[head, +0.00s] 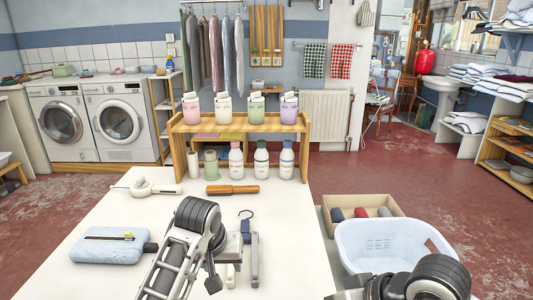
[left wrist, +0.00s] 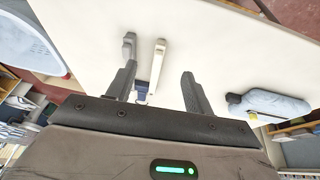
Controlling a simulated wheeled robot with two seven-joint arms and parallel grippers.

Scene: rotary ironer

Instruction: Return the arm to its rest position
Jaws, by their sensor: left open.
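My left gripper (head: 232,270) is over the white table, its arm coming in from the bottom left in the head view. In the left wrist view its two dark fingers (left wrist: 158,72) stand apart. A pale strip (left wrist: 158,58), a grey piece (left wrist: 128,42) and a blue part (left wrist: 141,90) show between or beyond the fingers. I cannot tell whether they touch the fingers. In the head view a blue piece with a dark hook (head: 246,226) lies just beyond the gripper. My right arm shows at the bottom right; its gripper is out of view.
A light-blue padded item (head: 105,250) lies left on the table (head: 300,250), before a wooden-handled tool (head: 232,189) and a white device (head: 145,187). A wooden shelf (head: 240,122) with bottles stands behind. A white-blue basket (head: 390,245) and a box (head: 333,203) are right.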

